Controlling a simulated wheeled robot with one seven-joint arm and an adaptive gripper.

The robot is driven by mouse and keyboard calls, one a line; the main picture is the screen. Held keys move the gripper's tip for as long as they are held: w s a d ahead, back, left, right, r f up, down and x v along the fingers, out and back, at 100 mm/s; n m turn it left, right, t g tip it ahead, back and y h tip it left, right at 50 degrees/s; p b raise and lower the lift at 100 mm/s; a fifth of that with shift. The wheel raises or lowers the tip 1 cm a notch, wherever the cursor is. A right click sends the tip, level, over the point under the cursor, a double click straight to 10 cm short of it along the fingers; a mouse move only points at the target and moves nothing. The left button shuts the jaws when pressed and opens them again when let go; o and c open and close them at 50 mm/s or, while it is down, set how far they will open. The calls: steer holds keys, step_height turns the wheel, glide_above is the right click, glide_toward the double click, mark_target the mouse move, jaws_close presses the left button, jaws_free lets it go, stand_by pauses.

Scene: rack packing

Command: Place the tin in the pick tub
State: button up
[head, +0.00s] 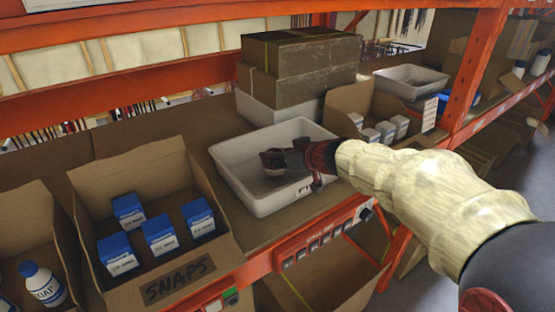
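The grey-white pick tub (262,205) sits on the shelf in the middle of the head view, with dark lettering partly visible on its front. My gripper (293,169) reaches into it from the right, low over its floor. Its dark red fingers look spread apart, one toward the tub's middle and one near the front right wall. A small dark red and grey shape at the left finger is too small to tell as finger or tin. I cannot make out the tin for certain.
A cardboard bin marked SNAPS (180,281) with several blue-topped boxes stands to the left. Brown cartons (300,68) are stacked behind the tub. A cardboard bin (349,98) of white boxes stands close behind my wrist. The orange shelf beam (262,266) runs along the front.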

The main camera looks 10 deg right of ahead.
steer(key=shift+f, duration=0.35)
steer(key=shift+f, duration=0.15)
steer(key=o, duration=1.2)
steer(key=shift+s+d+r, duration=0.1)
steer(key=shift+s+r, duration=0.15)
steer(key=shift+r, duration=0.1)
steer(key=b+v, duration=0.1)
steer(key=v, duration=1)
steer(key=shift+s, duration=0.25)
